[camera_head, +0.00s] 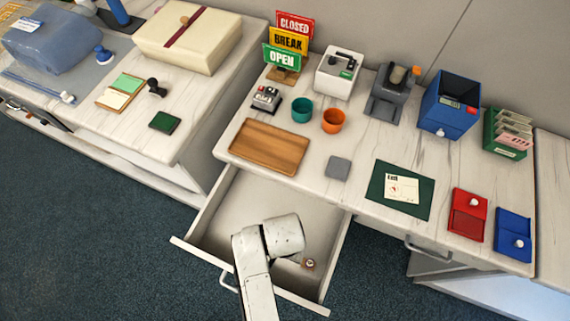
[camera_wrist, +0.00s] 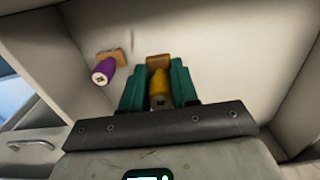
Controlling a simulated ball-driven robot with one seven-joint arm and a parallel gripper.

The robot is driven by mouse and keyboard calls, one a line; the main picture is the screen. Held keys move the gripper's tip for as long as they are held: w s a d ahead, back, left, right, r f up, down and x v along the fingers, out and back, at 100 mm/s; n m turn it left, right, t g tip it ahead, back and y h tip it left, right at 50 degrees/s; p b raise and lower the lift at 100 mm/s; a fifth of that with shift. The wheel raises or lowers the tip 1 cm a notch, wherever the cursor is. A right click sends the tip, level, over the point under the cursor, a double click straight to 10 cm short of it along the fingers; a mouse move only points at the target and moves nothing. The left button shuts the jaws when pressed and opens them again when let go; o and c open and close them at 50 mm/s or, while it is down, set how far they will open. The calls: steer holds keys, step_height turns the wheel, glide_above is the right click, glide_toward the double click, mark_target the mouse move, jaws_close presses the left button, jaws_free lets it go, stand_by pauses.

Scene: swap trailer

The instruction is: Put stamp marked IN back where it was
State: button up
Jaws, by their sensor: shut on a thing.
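In the wrist view my gripper (camera_wrist: 159,76) is shut on a stamp with a yellow handle (camera_wrist: 159,86) and a wooden base (camera_wrist: 158,60), between its green fingers. I cannot read any mark on it. A second stamp with a purple handle (camera_wrist: 103,73) and wooden base is to its left, inside the open drawer (camera_wrist: 225,50). In the head view the drawer (camera_head: 226,204) is pulled out, with my arm reaching over it. A small stamp (camera_head: 309,264) shows near the drawer's front right. My gripper is hidden there behind my arm. I cannot tell whether the held stamp touches the drawer floor.
Drawer walls surround the stamps. The drawer's back left floor is clear.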

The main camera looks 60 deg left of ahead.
steer(key=shift+f, duration=2.35)
steer(key=shift+f+b, duration=0.1)
steer(key=shift+b, duration=0.25)
steer(key=o, duration=0.9)
steer(key=shift+c, duration=0.2)
